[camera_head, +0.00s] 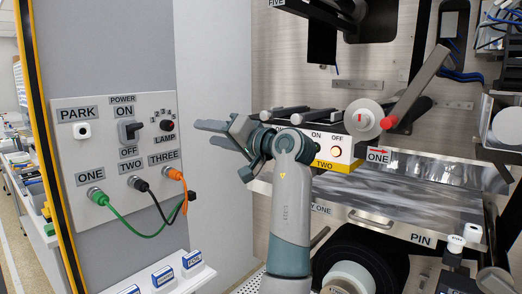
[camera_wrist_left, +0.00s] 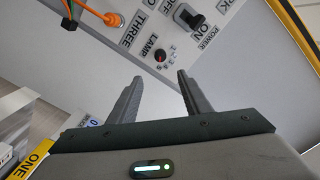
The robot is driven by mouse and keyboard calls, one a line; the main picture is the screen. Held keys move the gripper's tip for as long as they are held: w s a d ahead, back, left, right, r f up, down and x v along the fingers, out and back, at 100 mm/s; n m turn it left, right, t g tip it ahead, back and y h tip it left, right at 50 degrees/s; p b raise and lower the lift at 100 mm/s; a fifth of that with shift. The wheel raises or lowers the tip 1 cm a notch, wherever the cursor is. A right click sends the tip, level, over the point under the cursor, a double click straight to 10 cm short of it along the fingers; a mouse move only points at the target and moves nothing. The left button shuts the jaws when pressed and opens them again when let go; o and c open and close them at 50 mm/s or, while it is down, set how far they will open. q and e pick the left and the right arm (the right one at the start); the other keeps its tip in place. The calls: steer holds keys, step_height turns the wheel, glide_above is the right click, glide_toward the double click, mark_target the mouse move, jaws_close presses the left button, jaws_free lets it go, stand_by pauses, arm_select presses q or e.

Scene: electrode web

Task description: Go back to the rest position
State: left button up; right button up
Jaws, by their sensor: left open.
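My left gripper (camera_head: 203,126) is raised in front of the machine in the head view, its fingers pointing left toward the control panel (camera_head: 97,142). In the left wrist view the left gripper (camera_wrist_left: 157,80) is open, with nothing between its two grey fingers. It is apart from the panel. The lamp knob (camera_head: 167,125) is the panel part closest to the fingers, and it also shows between them in the left wrist view (camera_wrist_left: 161,56). My right gripper is in neither view.
Green (camera_head: 122,230), black (camera_head: 157,207) and orange (camera_head: 184,190) cables hang from the panel's sockets. Blue labelled blocks (camera_head: 163,276) stand on a white ledge below. To the right are a yellow-white box (camera_head: 328,150), a red-tipped lever (camera_head: 415,90) and a metal drawer (camera_head: 380,216).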

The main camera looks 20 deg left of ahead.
arm_select(q)
steer(key=shift+f, duration=0.1)
steer(key=w+d+f+m+t+h, duration=0.25)
steer(key=w+f, duration=0.25)
steer(key=f, duration=0.9)
steer(key=w+d+f+m+t+h, duration=0.1)
steer(key=w+f+m+t+h, duration=0.25)
steer(key=f, duration=0.95)
steer(key=s+d+f+m+g+h, duration=0.1)
steer(key=s+d+f+m+h, duration=0.1)
steer(key=f, duration=1.3)
steer(key=s+d+f+m+g+h, duration=0.1)
steer(key=s+d+f+m+h, duration=0.15)
steer(key=f, duration=1.35)
steer(key=s+d+f+g+h, duration=0.1)
steer(key=s+d+f+h, duration=0.1)
steer(key=s+f, duration=0.85)
steer(key=s+d+f+g+h, duration=0.1)
steer(key=s+d+f+h, duration=0.15)
steer(key=s+f, duration=0.8)
steer(key=s+f+n+g+h, duration=0.1)
steer(key=s+f+n, duration=0.1)
steer(key=s+f, duration=0.8)
steer(key=s+d+f+n+g+h, duration=0.1)
steer(key=s+f, duration=0.8)
steer(key=s, duration=0.9)
steer(key=shift+f+n+g+h, duration=0.35)
steer(key=shift+n+g+h, duration=0.15)
steer(key=shift+g, duration=0.2)
